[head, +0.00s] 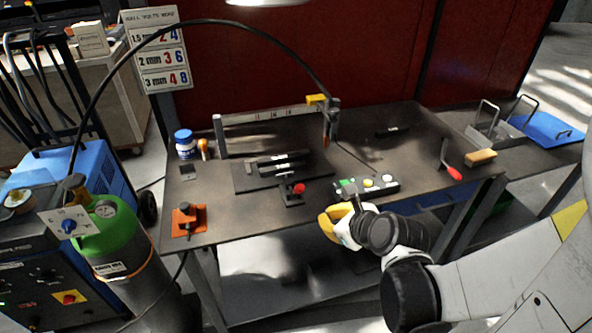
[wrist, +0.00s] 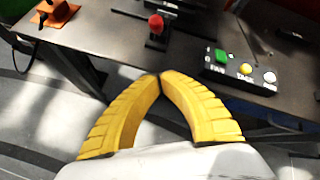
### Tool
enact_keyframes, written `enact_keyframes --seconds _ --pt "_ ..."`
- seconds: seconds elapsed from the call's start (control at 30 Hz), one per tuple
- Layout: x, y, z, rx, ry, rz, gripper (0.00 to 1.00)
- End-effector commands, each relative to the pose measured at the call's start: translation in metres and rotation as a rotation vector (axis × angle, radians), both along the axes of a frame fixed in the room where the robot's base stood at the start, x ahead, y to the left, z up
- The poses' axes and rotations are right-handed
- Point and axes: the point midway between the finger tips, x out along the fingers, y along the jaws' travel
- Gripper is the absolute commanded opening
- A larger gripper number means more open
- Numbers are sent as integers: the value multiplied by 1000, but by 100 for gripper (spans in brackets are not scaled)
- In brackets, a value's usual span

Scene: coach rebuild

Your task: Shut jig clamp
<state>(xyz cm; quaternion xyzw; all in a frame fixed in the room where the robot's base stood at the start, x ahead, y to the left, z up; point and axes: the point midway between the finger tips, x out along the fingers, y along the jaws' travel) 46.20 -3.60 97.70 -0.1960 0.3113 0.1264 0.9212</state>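The jig clamp (head: 291,198) is a small dark fitting with a red ball knob, at the front edge of the jig plate (head: 245,183) on the bench. Its knob stands up in the wrist view (wrist: 156,23); I cannot tell clearly whether the clamp is open or shut. Dark bars (head: 279,160) lie on the plate. My gripper (head: 331,221) has yellow fingers and is in front of the bench's front edge, right of and nearer than the clamp. In the wrist view its fingertips (wrist: 160,77) meet with nothing between them. It is apart from the clamp.
A button box (head: 366,186) with green, yellow and white buttons sits right of the clamp. An orange block with a dark handle (head: 188,220) is at the front left. A torch (head: 332,122) hangs behind. A red-handled tool (head: 449,163) lies right.

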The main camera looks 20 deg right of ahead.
Motion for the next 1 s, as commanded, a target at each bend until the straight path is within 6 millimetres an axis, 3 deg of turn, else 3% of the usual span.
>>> enact_keyframes --seconds 0.2,0.4,0.6,1.0 --pt "36 6 -34 -1 -1 3 0" --pt "67 11 -56 -2 -1 4 0" --pt "85 23 -34 -1 -1 2 0" --pt "91 27 -29 -1 -1 0 0"
